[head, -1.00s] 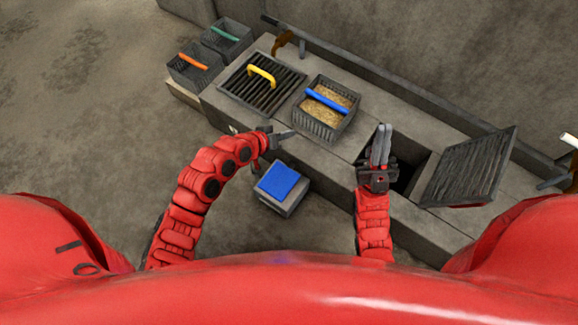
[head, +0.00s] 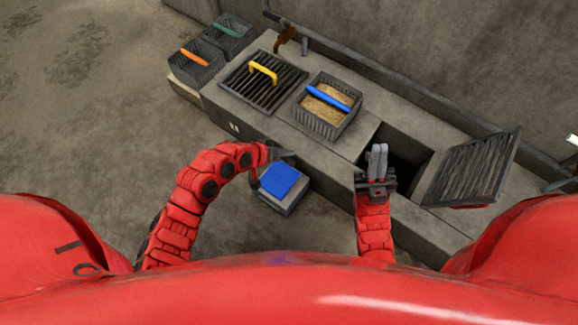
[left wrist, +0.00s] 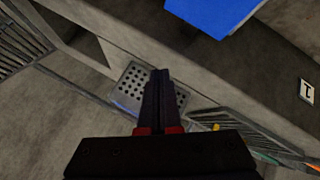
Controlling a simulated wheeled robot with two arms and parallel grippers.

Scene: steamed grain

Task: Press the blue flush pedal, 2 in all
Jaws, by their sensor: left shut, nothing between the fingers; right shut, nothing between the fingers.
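The blue pedal (head: 280,179) is a flat blue pad on top of a grey block (head: 291,205) on the floor, in front of the counter. Its blue pad (left wrist: 212,12) also shows at the top edge of the left wrist view. My left gripper (head: 289,156) is shut and empty, just beyond the pad's far edge; I cannot tell whether it touches the pedal. My right gripper (head: 378,154) is shut and empty, in front of the open hole in the counter.
The long grey counter (head: 352,140) bears a grate with a yellow handle (head: 263,71) and a grain basket with a blue handle (head: 328,98). A grated lid (head: 473,168) stands tilted beside the open hole (head: 405,155). Two dark baskets (head: 198,62) (head: 229,35) stand far left. Floor at left is clear.

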